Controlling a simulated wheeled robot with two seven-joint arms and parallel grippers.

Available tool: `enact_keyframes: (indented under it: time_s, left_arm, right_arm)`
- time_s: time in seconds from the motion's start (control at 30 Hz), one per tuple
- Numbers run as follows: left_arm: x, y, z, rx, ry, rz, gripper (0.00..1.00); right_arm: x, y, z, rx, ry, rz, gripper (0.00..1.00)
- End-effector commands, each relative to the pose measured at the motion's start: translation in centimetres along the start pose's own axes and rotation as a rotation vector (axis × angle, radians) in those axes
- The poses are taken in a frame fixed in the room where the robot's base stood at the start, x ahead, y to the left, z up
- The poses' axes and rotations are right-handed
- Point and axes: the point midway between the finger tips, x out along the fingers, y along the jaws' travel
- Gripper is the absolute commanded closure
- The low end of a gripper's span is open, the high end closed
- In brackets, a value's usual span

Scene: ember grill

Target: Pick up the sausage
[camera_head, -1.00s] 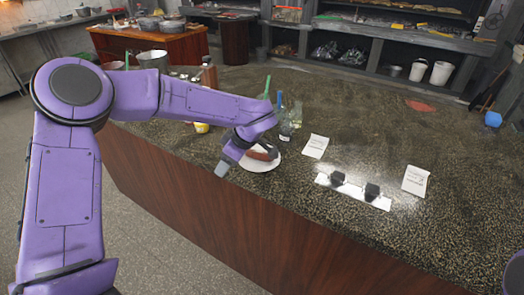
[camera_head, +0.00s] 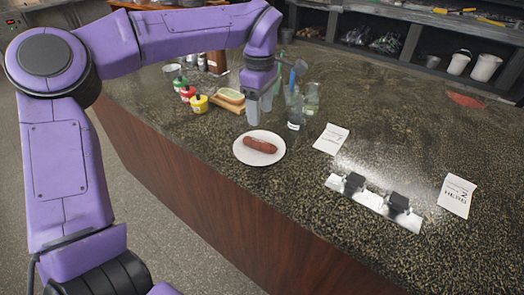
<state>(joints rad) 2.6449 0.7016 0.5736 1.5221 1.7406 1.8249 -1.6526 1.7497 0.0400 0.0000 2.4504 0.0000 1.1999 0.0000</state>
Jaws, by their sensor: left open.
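The sausage (camera_head: 260,145), reddish brown, lies on a round white plate (camera_head: 242,155) near the front edge of the dark speckled counter. My left gripper (camera_head: 259,112) hangs above the counter, pointing down, just behind the plate in the picture. It is apart from the sausage, and nothing shows between its fingers. The fingers are seen edge-on. My right gripper is not in view.
Glass bottles (camera_head: 295,108) stand right of my left gripper. A bun on a wooden board (camera_head: 230,105) and sauce containers (camera_head: 199,103) stand to the left. Paper cards (camera_head: 331,139) and a metal strip with black holders (camera_head: 372,202) lie to the right.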

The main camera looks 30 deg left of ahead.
Motion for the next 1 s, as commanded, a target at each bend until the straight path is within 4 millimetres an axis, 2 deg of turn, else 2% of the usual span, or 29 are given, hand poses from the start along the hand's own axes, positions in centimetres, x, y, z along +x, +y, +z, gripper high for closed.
enact_keyframes:
  time_s: [0.2,0.33,0.43,0.6,0.7,0.9,0.97,1.0]
  left_arm:
    - [3.8,0.1,0.3,0.007,0.001,-0.005,0.41]
    - [5.4,0.1,0.2,0.007,0.002,-0.004,0.41]
    - [6.7,0.1,-0.1,0.007,0.002,-0.004,0.41]
    - [9.8,0.1,-0.7,0.005,0.002,-0.005,0.41]
    - [10.7,0.1,-0.7,0.004,0.001,-0.003,0.41]
    - [10.8,0.1,-0.8,0.003,0.001,-0.002,0.41]
    - [10.8,0.1,-0.8,0.003,0.001,-0.002,0.57]
    - [10.8,0.1,-0.8,0.003,0.001,-0.002,0.7]
  right_arm:
    - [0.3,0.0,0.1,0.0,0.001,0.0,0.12]
    - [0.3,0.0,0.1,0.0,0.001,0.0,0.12]
    - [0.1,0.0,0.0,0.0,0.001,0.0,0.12]
    - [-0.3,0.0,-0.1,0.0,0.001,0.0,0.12]
    - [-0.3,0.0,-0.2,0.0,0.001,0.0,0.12]
    - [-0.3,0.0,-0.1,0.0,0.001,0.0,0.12]
    - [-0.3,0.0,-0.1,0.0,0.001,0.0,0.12]
    - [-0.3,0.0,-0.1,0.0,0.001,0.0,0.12]
